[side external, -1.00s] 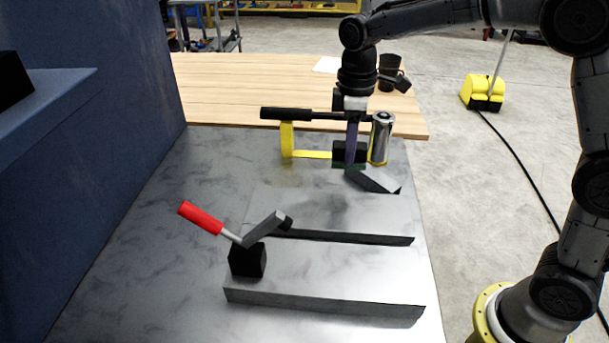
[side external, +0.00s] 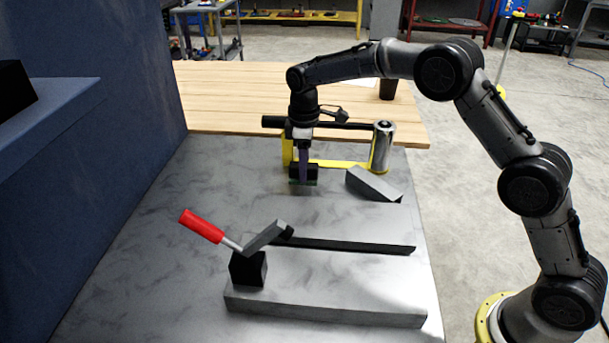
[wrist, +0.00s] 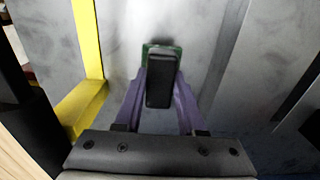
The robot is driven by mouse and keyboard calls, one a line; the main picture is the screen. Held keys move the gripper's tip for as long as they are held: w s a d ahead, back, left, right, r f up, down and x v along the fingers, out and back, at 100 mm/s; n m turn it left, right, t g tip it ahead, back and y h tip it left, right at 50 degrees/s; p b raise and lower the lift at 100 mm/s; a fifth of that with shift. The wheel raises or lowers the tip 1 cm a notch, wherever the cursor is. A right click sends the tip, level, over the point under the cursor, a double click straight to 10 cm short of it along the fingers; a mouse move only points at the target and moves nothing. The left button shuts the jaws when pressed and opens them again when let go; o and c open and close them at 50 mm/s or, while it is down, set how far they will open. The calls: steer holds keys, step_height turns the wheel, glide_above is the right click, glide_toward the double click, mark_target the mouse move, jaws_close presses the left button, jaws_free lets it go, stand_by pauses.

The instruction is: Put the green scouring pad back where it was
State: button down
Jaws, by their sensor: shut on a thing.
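The scouring pad, a black block with a green face underneath (side external: 311,183), is held upright between the purple fingers of my gripper (side external: 303,172). In the wrist view the green edge (wrist: 150,49) shows around the far end of the black block, and the fingers of my gripper (wrist: 160,90) close on its sides. The pad is low over the grey metal plate (side external: 200,190), in front of the yellow frame (side external: 340,163). I cannot tell whether its green underside touches the plate.
A silver cylinder (side external: 382,147) stands at the right of the yellow frame. A grey wedge-like block (side external: 372,184) lies right of the pad. Grey bars and a red-handled clamp (side external: 203,226) are nearer the camera. A blue wall (side external: 120,60) rises at left. The plate left of the pad is clear.

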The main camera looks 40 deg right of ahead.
steer(key=shift+f, duration=1.4)
steer(key=shift+f, duration=0.15)
steer(key=c, duration=0.5)
jaws_free()
steer(key=shift+s, duration=0.1)
